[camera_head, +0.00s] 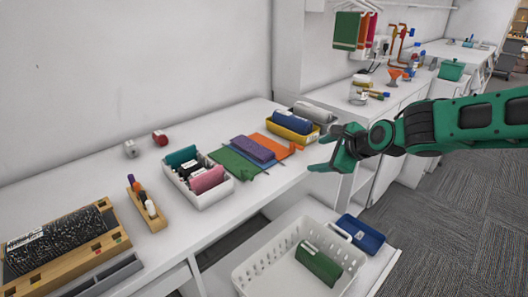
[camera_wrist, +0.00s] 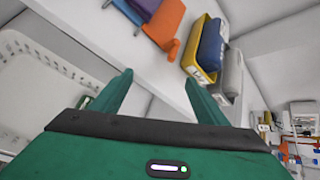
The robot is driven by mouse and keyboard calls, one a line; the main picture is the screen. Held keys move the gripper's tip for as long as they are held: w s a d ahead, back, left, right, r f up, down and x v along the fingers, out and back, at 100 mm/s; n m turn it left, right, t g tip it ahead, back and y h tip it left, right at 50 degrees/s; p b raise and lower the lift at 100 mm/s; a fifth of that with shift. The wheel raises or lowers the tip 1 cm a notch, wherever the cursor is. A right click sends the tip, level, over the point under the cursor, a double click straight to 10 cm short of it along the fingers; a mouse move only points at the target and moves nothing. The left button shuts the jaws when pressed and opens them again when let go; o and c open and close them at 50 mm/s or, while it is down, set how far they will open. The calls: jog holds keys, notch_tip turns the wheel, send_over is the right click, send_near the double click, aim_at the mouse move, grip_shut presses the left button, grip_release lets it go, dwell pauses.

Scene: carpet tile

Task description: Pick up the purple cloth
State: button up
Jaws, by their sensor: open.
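In the wrist view part of the purple cloth (camera_wrist: 143,8) shows at the top edge, next to the orange cloth (camera_wrist: 165,24). My gripper (camera_head: 328,155) is open and empty, off the front edge of the counter, to the right of the cloths. In the wrist view my gripper's fingers (camera_wrist: 160,88) are spread apart with nothing between them.
A yellow bin (camera_head: 291,134) with a blue roll stands behind the cloths, close to my gripper. A white tray (camera_head: 205,198) of rolled cloths is at their left. Below the counter is a white basket (camera_head: 265,262) holding a dark green item, with a blue box (camera_head: 360,234) beside it.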

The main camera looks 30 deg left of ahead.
aim_at(254, 146)
jog(key=s+a+m+y, duration=0.1)
jog(key=a, duration=0.3)
jog(key=s+a+m+y, duration=0.1)
jog(key=a+m, duration=0.1)
jog(key=a, duration=0.2)
jog(key=s+a+m+g+y, duration=0.1)
jog(key=s+a, duration=0.1)
jog(key=a, duration=0.2)
jog(key=shift+r+m+y, duration=0.3)
jog(key=shift+r+m, duration=0.05)
jog(key=shift+m, duration=0.05)
jog(key=shift+s+a+m+g, duration=0.2)
jog(key=shift+a+m+g, duration=0.15)
jog(key=shift+m, duration=0.15)
jog(key=shift+s+x, duration=0.2)
jog(key=shift+x, duration=5.25)
jog(key=shift+a+r, duration=0.1)
jog(key=shift+r, duration=0.05)
jog(key=c, duration=1.2)
